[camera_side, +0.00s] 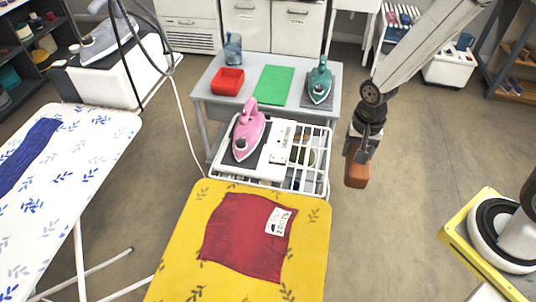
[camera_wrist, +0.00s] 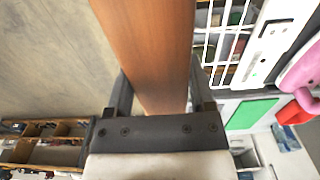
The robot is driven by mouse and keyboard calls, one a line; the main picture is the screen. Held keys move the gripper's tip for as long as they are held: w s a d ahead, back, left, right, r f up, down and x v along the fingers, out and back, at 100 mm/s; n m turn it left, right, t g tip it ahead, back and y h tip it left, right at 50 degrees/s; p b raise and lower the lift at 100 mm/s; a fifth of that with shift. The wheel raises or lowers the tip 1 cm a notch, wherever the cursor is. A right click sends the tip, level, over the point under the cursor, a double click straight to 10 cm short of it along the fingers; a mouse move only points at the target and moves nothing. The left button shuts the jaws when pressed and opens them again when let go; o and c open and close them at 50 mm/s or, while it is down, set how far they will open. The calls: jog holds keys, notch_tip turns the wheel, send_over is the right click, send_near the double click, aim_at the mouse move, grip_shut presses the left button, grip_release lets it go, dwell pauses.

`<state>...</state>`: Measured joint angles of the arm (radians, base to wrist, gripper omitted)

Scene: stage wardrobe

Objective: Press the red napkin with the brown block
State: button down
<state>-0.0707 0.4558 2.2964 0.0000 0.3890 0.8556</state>
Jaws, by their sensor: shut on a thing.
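The red napkin (camera_side: 247,236) lies spread on the yellow ironing board (camera_side: 188,236), with a white printed label (camera_side: 278,222) on its upper right part. My gripper (camera_side: 358,146) is shut on the brown block (camera_side: 356,174) and holds it in the air, to the right of the board's far end and apart from the napkin. In the wrist view the brown block (camera_wrist: 150,50) sits between the two fingers of my gripper (camera_wrist: 158,95) and fills the upper middle. The napkin is not visible in the wrist view.
A pink iron (camera_side: 247,132) stands on a white rack (camera_side: 318,160) just beyond the yellow board. A grey table (camera_side: 300,66) behind holds a red tray (camera_side: 228,81), a green mat (camera_side: 273,84) and a teal iron (camera_side: 320,82). Open floor lies right of the board.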

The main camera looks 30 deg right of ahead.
dwell(0.4)
jog(key=w+a+n, duration=0.3)
jog(key=a+n, duration=0.2)
jog(key=a, duration=0.3)
jog(key=n, duration=1.3)
send_over(244, 264)
jog(key=shift+w+a+f, duration=0.1)
jog(key=shift+a+f, duration=0.1)
jog(key=shift+f, duration=0.7)
jog(key=shift+f, duration=0.1)
jog(key=shift+f, duration=3.15)
jog(key=shift+f, duration=1.65)
jog(key=shift+d+f, duration=0.15)
jog(key=shift+f, duration=0.1)
